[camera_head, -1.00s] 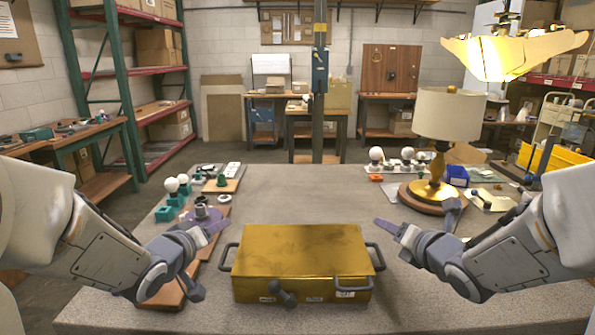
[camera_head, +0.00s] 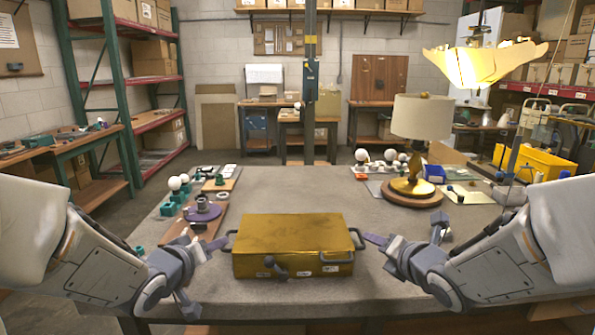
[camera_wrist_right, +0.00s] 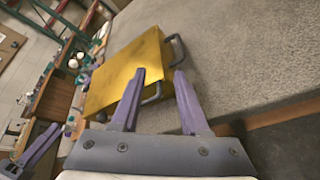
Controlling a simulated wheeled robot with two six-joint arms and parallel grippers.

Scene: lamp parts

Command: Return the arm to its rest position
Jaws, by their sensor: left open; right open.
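The task names only the arm. My left gripper (camera_head: 206,275) is open and empty, beside the left handle of a gold metal box (camera_head: 290,240). My right gripper (camera_head: 408,234) is open and empty, low over the table just right of the box's right handle. In the right wrist view its two purple fingers (camera_wrist_right: 160,76) stand apart, with the gold box (camera_wrist_right: 120,75) beyond them. Part of my left gripper (camera_wrist_right: 38,148) shows at the lower left there. Neither gripper visibly holds anything; whether the fingertips touch the handles cannot be told.
A brass table lamp (camera_head: 421,125) with a white shade stands at the back right of the grey table (camera_head: 300,190). White bulbs (camera_head: 390,155) stand beside it. A wooden board (camera_head: 180,235) with small parts lies left of the box. The table behind the box is clear.

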